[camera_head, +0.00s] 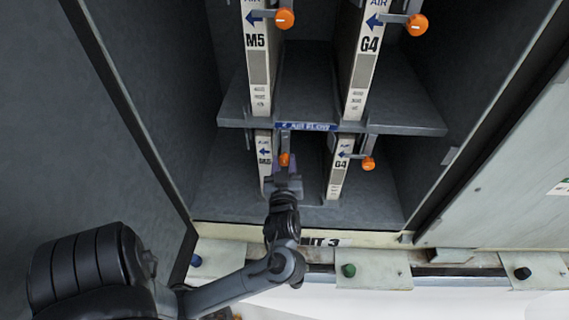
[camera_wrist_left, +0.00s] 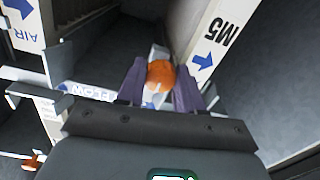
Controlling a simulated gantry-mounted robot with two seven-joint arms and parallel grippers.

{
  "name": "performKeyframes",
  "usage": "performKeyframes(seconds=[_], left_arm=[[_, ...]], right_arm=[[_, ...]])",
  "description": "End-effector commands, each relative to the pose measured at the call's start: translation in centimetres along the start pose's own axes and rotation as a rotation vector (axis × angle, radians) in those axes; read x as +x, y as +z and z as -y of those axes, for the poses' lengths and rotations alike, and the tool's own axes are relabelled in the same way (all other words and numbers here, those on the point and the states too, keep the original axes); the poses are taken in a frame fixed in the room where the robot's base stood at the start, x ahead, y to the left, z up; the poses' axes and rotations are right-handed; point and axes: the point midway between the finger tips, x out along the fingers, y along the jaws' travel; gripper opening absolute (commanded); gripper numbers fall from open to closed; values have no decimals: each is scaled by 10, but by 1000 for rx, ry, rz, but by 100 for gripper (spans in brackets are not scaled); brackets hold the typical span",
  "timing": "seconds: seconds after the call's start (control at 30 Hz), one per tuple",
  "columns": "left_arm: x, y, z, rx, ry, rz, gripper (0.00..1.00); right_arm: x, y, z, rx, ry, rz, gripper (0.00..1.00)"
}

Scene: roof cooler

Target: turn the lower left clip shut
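The lower left clip is a grey lever with an orange knob (camera_head: 284,160). Its lever hangs downward, to the right of the lower left filter's white front (camera_head: 264,160). My left gripper (camera_head: 283,174) is at the knob, coming from below. In the left wrist view the orange knob (camera_wrist_left: 160,76) sits between the two purple fingers of my left gripper (camera_wrist_left: 160,84). The fingers stand apart with the knob between them; I cannot tell whether they touch it. My right gripper is not in view.
The lower right clip's knob (camera_head: 368,163) is beside the G4 filter. Two upper clips, with knobs at left (camera_head: 284,18) and right (camera_head: 416,25), reach sideways above. A grey shelf (camera_head: 405,118) lies just over the lower filters. The cabinet's front sill (camera_head: 360,238) is below.

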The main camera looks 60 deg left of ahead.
Motion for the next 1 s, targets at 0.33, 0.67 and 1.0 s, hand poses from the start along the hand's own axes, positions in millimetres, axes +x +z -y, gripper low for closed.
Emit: performKeyframes(seconds=[0.33, 0.67, 1.0], left_arm=[[0, 0, 0, -6, -1, 1, 4], [-1, 2, 0, -135, -2, 8, 4], [-1, 3, 0, -388, -4, 18, 4]], right_arm=[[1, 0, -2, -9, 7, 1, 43], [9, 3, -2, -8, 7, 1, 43], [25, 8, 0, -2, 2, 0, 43]])
